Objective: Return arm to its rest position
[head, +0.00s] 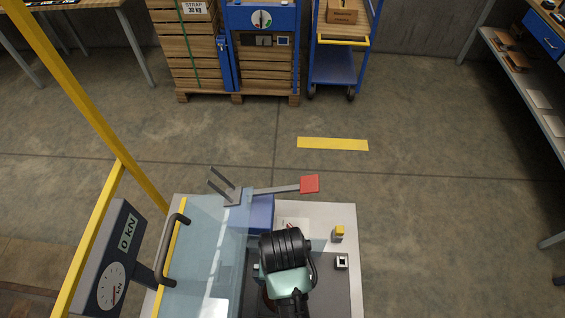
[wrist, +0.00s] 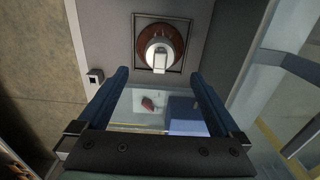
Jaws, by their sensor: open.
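My gripper (wrist: 158,73) shows in the wrist view as two dark blue fingers spread wide apart, with nothing between them. Beyond the fingertips, a brown disc-shaped insulator (wrist: 142,33) with a pale metal cap sits in a square recess of the grey bench top. The fingers do not appear to touch it. In the head view my black and teal arm end hangs over the bench (head: 345,215) and hides the fingers and most of the insulator.
A clear guard (head: 205,255) with a dark handle (head: 173,250) stands left of my arm, beside a gauge panel (head: 118,260) reading 0 kN. A lever with a red paddle (head: 310,184), a blue block (head: 262,212) and a yellow button (head: 339,232) are close.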

